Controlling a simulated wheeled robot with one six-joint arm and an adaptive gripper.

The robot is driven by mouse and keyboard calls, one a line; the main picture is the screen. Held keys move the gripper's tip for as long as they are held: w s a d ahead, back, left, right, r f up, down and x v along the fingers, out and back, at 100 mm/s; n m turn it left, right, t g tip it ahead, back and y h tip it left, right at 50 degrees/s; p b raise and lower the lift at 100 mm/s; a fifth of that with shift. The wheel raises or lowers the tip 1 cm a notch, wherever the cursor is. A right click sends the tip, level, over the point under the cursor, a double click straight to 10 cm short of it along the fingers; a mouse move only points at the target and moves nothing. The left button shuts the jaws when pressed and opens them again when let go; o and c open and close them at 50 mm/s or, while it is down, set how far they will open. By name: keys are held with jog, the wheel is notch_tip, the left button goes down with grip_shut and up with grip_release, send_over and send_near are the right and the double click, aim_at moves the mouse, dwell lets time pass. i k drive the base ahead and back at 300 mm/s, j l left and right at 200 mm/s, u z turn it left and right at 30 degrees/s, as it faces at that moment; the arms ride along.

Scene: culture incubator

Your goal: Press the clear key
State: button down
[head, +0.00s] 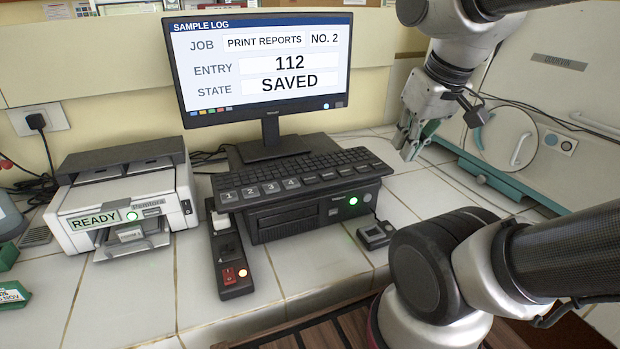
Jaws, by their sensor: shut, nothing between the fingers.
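A black keyboard (302,174) lies on top of a dark desktop computer (312,208). Its front row has large grey keys, and the left ones read 1, 2, 3 and 4. The labels on the keys further right are too small to read, so I cannot tell which is the clear key. The monitor (262,70) behind it shows SAMPLE LOG, job PRINT REPORTS NO. 2, entry 112, state SAVED. My gripper (408,152) is shut and empty, pointing down, to the right of the keyboard and apart from it.
A printer (124,195) showing READY stands at left. A power strip (230,259) with a red switch and lit orange lamp lies before the computer's left end. A large pale incubator (550,110) stands at right.

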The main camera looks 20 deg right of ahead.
aim_at(309, 180)
jog(key=k+j+z, duration=0.3)
jog(key=j, duration=0.2)
jog(key=k+j+z, duration=0.3)
jog(key=j, duration=0.15)
